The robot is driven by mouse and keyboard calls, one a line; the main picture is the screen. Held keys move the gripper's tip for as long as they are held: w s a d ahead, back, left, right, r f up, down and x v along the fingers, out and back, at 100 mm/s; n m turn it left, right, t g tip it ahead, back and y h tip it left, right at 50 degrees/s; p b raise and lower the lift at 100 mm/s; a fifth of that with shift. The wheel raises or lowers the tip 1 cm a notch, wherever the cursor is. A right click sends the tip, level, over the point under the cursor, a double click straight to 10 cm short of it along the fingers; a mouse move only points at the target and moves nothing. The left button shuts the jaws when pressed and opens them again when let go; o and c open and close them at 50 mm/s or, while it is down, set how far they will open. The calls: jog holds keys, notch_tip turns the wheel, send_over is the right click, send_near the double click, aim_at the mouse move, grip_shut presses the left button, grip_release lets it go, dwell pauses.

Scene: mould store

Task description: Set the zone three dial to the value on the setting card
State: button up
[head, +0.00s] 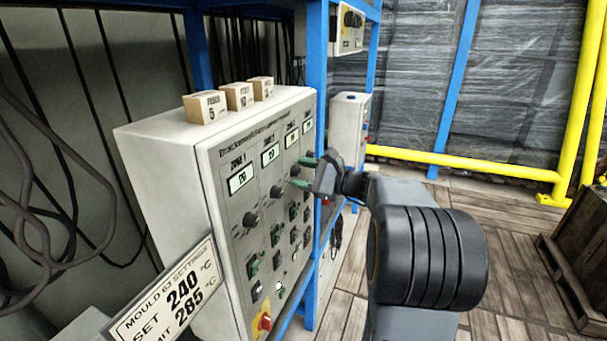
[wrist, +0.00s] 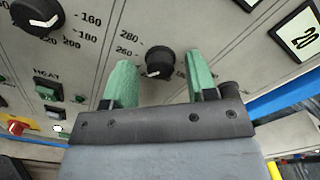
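The white setting card (head: 165,295) at the lower left of the head view reads SET 240 °C, with a limit line below it. The grey control cabinet (head: 160,150) has a row of zone displays and black dials; the zone 1 dial (head: 250,219) and second dial (head: 276,191) show. My gripper (head: 305,172) is at the panel and hides the dial there. In the wrist view a black dial (wrist: 159,62) sits between my open green fingers, with a gap on both sides. Scale numbers 260 and 280 are beside it. I cannot read the zone label there.
Another dial (wrist: 36,10) and a display (wrist: 300,32) reading 20 are near my fingers. Several small boxes (head: 240,96) stand on the cabinet. A red knob on a yellow plate (head: 264,323) is low on the panel. A blue post (head: 320,60) stands close beside the cabinet.

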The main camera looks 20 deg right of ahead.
jog(key=b+v, duration=0.1)
jog(key=v, duration=1.3)
jog(key=shift+w, duration=0.1)
dwell(0.3)
jog(key=s+a+f+n+g+h+p, duration=0.1)
jog(key=s+a+f+n+g+h, duration=0.3)
jog(key=f, duration=0.4)
jog(key=s+a+f+n+g+h, duration=0.25)
jog(key=a+f+g, duration=0.2)
jog(key=f, duration=0.25)
jog(key=s+a+r+n+h+p, duration=0.1)
jog(key=s+a+n+h, duration=0.1)
jog(key=a+n, duration=0.4)
jog(key=s+a+r+n+g+h+p, duration=0.1)
jog(key=s+a+n+h+p, duration=0.1)
jog(key=a+n, duration=0.3)
jog(key=shift+s+a+r+n+h, duration=0.25)
jog(key=shift+s+a+n+h, duration=0.15)
jog(key=shift+s+n+h, duration=0.6)
